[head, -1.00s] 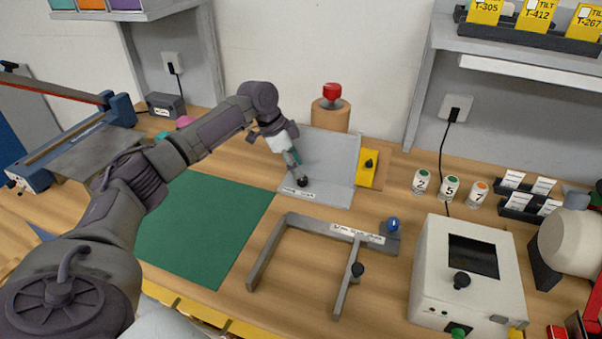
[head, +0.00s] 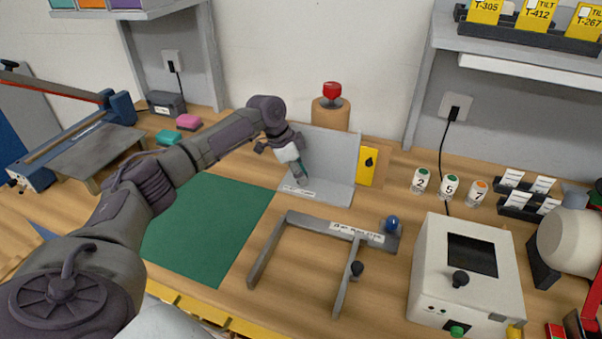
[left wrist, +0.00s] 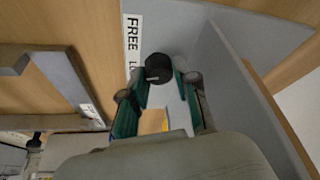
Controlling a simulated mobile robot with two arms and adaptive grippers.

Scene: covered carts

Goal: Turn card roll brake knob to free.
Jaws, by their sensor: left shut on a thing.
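A grey L-shaped bracket (head: 328,158) stands at the back of the bench. A white label (head: 298,192) lies along its base, and in the left wrist view this label (left wrist: 132,45) reads "FREE" and then a cut-off word starting with "L". In the head view the fingers hide the knob. My right gripper is not in view.
A grey frame (head: 290,232) with a blue knob (head: 391,223) lies in front. A white box (head: 430,280) stands to the right. A yellow plate (head: 368,166) and a red button on a wooden post (head: 331,116) are near the bracket. A green mat (head: 205,235) is free.

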